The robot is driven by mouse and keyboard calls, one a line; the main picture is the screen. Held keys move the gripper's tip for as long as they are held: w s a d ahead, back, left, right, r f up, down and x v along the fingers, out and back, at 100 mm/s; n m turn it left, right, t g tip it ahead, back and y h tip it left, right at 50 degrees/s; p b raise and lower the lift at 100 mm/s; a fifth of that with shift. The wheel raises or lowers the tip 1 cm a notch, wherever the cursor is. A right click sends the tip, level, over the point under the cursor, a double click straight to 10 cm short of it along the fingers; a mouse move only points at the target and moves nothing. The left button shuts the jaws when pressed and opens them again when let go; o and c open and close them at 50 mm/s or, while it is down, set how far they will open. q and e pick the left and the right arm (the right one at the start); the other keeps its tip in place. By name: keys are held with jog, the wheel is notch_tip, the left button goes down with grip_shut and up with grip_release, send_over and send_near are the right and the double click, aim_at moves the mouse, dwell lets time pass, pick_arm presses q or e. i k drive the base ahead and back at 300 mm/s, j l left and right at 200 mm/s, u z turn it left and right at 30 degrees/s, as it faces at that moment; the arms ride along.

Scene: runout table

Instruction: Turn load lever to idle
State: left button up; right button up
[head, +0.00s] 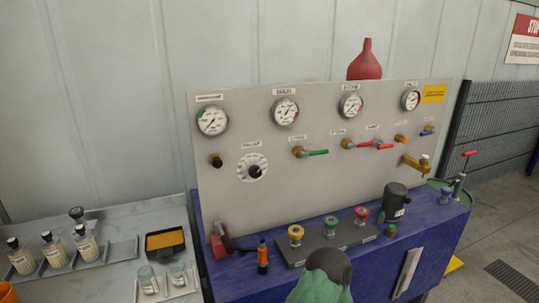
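The upright grey panel (310,190) carries several valves and knobs with labels too small to read, so I cannot tell which control is labelled load. A round white dial with a black knob (254,171) is on its left half. A green-handled lever valve (316,153) sits near the middle, its handle about level. Red-handled lever valves (368,144) sit to its right. A red block with a dark lever (222,243) stands at the panel's lower left corner. Neither my left nor my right gripper is visible.
Sample bottles (54,250) stand on the left table. A rounded green-and-dark shape (325,275) covers part of the bench front.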

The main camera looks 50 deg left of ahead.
aim_at(302, 154)
jog(key=u, duration=1.5)
